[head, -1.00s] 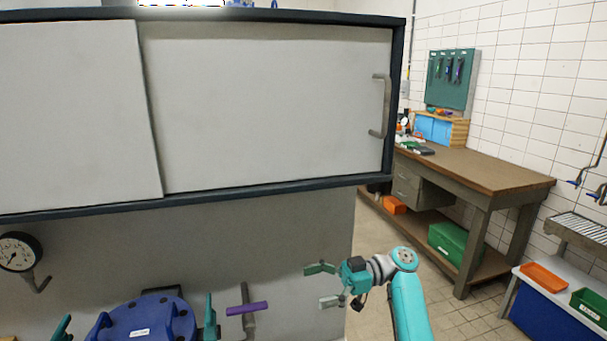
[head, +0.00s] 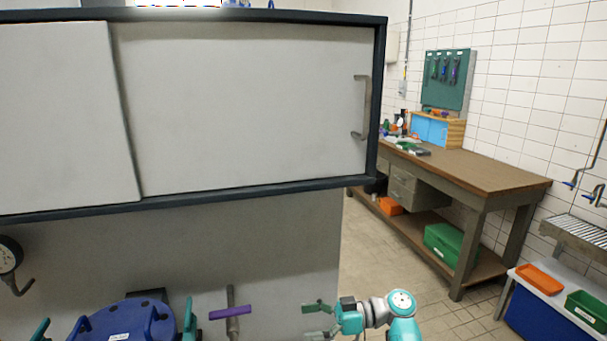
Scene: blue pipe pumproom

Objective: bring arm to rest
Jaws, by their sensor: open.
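My gripper (head: 318,321) is at the bottom of the head view, right of centre. Its teal and grey fingers point left and are spread apart, with nothing between them. The lower finger is close to the picture's bottom edge. My teal arm folds down out of view to the right of it. The gripper appears in front of the grey wall below the cabinet, to the right of a purple-handled valve (head: 231,312). I cannot tell the exact distance between them.
A wall cabinet (head: 240,110) with sliding doors hangs above. A blue flanged pipe part (head: 122,318) and a pressure gauge (head: 8,256) are at lower left. A wooden workbench (head: 470,170) stands at right, with a green crate (head: 450,243) below. Tiled floor (head: 385,265) between is clear.

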